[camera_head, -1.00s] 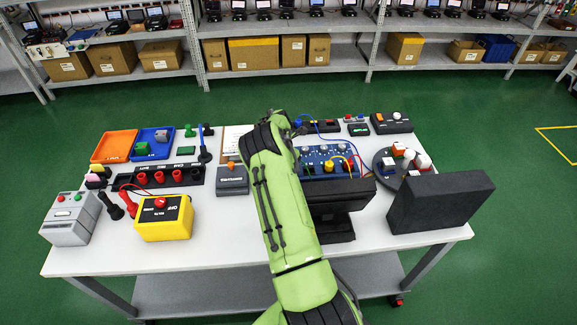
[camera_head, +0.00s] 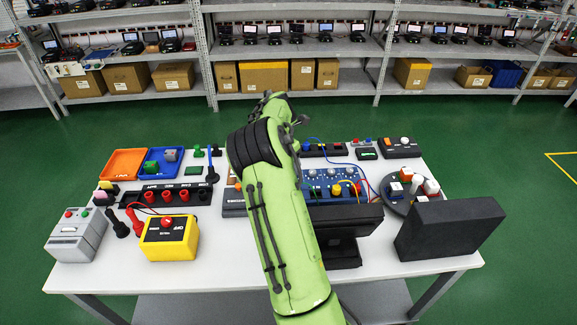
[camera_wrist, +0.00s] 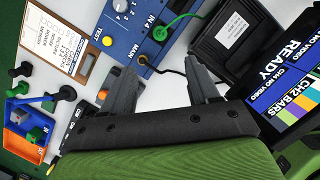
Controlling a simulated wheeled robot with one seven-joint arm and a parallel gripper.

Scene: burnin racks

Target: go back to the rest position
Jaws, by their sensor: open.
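My green arm reaches from the bottom of the head view up over the middle of the white table (camera_head: 215,262). My gripper (camera_wrist: 160,78) shows in the wrist view, with its two dark fingers apart and nothing between them. It hangs above the table, near the blue panel (camera_wrist: 125,25) with its green and yellow leads. The gripper itself is hidden behind my arm in the head view.
A yellow box (camera_head: 168,240) and a grey box (camera_head: 76,236) stand at the table's left. A black block (camera_head: 450,236) stands at the right front, a turntable (camera_head: 398,205) behind it. Orange (camera_head: 124,162) and blue trays lie at back left. Shelves with cartons (camera_head: 250,75) stand behind.

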